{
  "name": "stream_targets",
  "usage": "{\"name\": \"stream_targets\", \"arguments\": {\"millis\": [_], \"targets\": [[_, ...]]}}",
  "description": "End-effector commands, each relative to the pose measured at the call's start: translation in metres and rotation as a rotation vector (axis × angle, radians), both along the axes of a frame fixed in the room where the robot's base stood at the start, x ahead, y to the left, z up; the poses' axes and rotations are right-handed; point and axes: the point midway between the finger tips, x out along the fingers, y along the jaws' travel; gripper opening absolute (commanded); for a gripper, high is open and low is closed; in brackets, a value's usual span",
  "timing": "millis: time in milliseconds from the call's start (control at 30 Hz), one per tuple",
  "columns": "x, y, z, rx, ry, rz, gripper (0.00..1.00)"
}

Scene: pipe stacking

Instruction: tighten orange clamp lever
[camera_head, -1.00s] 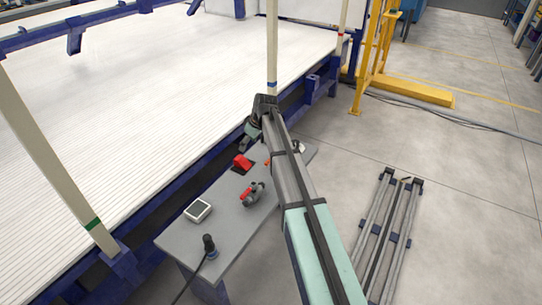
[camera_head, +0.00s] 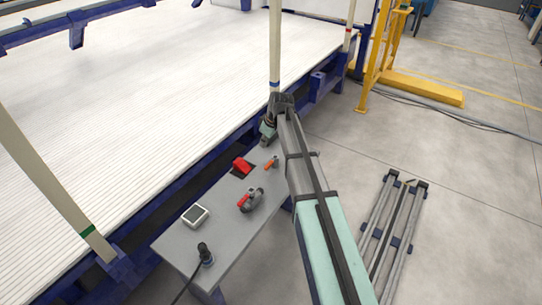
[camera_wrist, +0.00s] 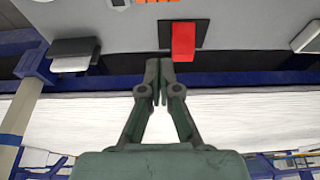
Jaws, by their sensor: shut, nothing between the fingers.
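A small orange handle-like part (camera_head: 270,163), perhaps the clamp lever, is at the right side of the grey table in the head view. An orange part (camera_wrist: 155,2) also shows, cut off, at the top edge of the wrist view. My gripper (camera_wrist: 160,68) is shut and empty, its fingertips together. In the wrist view the fingertips appear just below the red block (camera_wrist: 183,40) on its dark plate. They are apart from the orange part. In the head view my arm hides most of the gripper, near the table's far end.
The grey table (camera_head: 178,243) also holds the red block (camera_head: 242,165), a red-and-grey tool (camera_head: 252,199), a white device (camera_head: 195,216) and a black cylinder with a cable (camera_head: 205,254). White pipes (camera_head: 120,130) lie behind it, with an upright post (camera_head: 275,45) nearby.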

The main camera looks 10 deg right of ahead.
Motion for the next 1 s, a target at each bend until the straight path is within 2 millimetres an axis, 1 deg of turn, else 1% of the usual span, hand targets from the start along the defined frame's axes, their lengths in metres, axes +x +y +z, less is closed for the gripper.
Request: {"name": "stream_targets", "arguments": {"millis": [233, 367, 567, 800, 867, 900, 1000], "targets": [[0.001, 0.0, -0.003, 0.001, 0.0, -0.001, 0.0], [0.004, 0.002, -0.011, 0.001, 0.0, -0.001, 0.0], [0.011, 0.009, -0.041, 0.001, 0.001, -0.001, 0.0], [0.023, 0.021, -0.086, 0.002, 0.002, 0.0, 0.0], [0.025, 0.023, -0.096, 0.001, 0.001, -0.001, 0.0], [0.022, 0.02, -0.098, 0.0, 0.0, -0.002, 0.0], [0.008, 0.009, -0.095, 0.001, -0.001, -0.003, 0.0]]}}
